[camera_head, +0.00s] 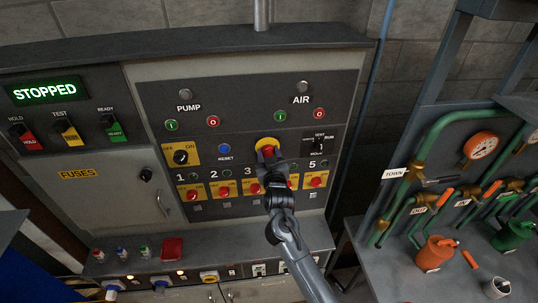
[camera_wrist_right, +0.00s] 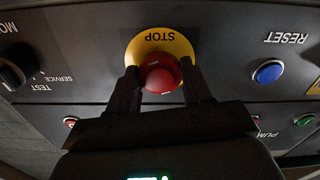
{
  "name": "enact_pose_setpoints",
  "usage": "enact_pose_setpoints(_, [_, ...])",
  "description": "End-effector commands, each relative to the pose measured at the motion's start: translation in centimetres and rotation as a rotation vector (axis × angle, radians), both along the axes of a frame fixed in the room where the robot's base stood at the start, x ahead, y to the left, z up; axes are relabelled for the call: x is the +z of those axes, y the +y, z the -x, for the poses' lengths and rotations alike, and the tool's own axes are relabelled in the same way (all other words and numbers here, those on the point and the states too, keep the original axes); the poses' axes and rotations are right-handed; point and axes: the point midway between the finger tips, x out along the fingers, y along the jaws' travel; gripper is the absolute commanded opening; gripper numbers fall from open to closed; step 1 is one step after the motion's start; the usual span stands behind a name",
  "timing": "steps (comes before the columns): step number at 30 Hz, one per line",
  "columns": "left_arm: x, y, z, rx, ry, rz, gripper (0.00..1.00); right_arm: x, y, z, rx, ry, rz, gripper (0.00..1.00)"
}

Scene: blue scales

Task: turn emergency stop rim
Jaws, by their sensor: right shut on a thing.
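The emergency stop is a red mushroom button on a round yellow plate (camera_head: 266,143) in the middle of the control panel. In the right wrist view the red button (camera_wrist_right: 161,73) sits under the word STOP on the yellow plate (camera_wrist_right: 160,40). My right gripper (camera_head: 269,155) reaches up to it from below and covers part of it. In the wrist view the right gripper's fingers (camera_wrist_right: 159,82) stand one on each side of the red button, shut on it. My left gripper is not in view.
The blue reset button (camera_head: 224,148) is left of the stop and the mode selector (camera_head: 317,145) is right. A row of red knobs (camera_head: 254,188) runs below. A lit STOPPED sign (camera_head: 45,91) is at upper left. Green pipes (camera_head: 409,165) stand at right.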

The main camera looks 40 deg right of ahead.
Motion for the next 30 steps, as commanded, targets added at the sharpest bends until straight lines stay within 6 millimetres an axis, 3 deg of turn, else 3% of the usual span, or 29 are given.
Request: enact_pose_setpoints(30, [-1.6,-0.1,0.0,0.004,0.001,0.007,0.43,0.0,0.0,0.0,0.000,-0.311,-0.522,0.19])
